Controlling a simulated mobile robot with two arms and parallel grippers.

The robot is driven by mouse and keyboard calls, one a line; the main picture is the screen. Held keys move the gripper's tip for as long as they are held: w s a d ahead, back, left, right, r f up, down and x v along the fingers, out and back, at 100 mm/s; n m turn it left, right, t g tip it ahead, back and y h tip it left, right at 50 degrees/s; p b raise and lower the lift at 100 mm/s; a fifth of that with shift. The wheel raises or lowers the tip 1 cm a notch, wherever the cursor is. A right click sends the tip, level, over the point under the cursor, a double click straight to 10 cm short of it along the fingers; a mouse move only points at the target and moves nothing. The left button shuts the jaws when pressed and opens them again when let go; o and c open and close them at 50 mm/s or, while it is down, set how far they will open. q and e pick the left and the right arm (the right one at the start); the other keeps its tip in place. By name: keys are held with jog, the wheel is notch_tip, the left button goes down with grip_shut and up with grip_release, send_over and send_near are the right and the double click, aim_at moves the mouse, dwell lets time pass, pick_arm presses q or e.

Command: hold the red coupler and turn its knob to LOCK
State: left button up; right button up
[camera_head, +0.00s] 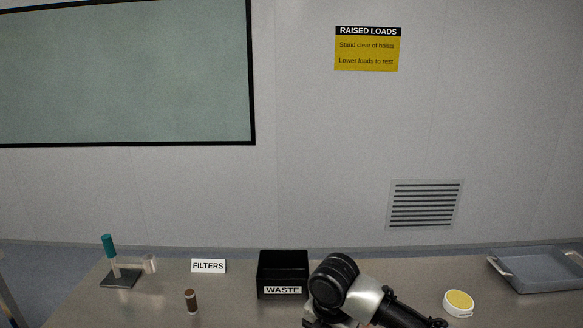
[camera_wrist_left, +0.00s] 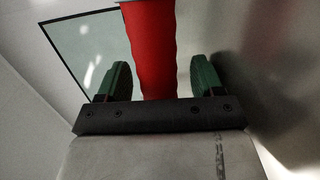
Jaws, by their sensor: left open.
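In the left wrist view, a smooth red thing (camera_wrist_left: 150,48), probably the red coupler, runs from the top of the picture down between the two green-padded fingers of my left gripper (camera_wrist_left: 159,78). The fingers stand apart, one on each side of it, with a visible gap on both sides. The upper end of the red thing is cut off by the frame edge. No knob and no LOCK marking show. In the head view neither gripper can be made out; one of my arms covers the front middle of the bench.
On the bench (camera_head: 231,299) stand a black WASTE bin (camera_head: 283,268), a FILTERS sign (camera_head: 208,266), a teal-topped stand (camera_head: 109,247), a small brown cylinder (camera_head: 191,300), a yellow-topped round dish (camera_head: 459,302) and a grey tray (camera_head: 540,272). The bench between dish and tray is clear.

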pick_arm(q)
jog(key=v, duration=1)
jog(key=shift+s, duration=0.25)
